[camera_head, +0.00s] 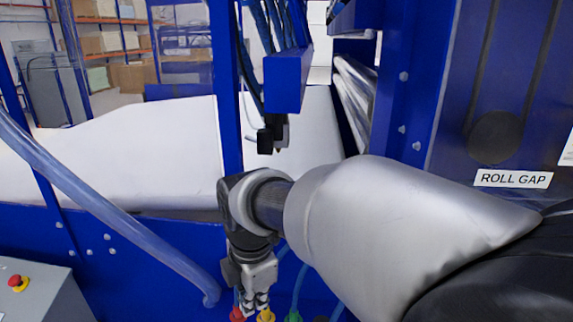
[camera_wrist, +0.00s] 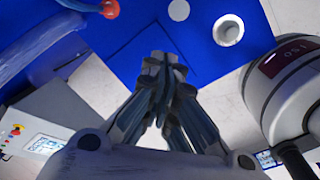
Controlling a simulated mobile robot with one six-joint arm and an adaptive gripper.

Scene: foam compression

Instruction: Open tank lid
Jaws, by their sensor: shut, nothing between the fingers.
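A rounded grey-white tank (camera_wrist: 285,95) with a dark label (camera_wrist: 291,55) stands at the right edge of the wrist view, partly cut off. I cannot clearly make out its lid. My gripper (camera_wrist: 163,68) is shut and empty in the middle of the wrist view, apart from the tank in the picture and to its left. In the head view my gripper (camera_head: 255,302) points down at the bottom edge, above red (camera_head: 238,315) and yellow (camera_head: 265,315) fittings. The tank cannot be identified in the head view.
A blue machine frame (camera_head: 400,90) and white foam (camera_head: 140,160) lie behind my arm. A translucent hose (camera_head: 110,210) crosses the left. A grey control box (camera_head: 40,292) with a red button is at lower left. A blue panel (camera_wrist: 150,35) has a round white opening (camera_wrist: 229,30).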

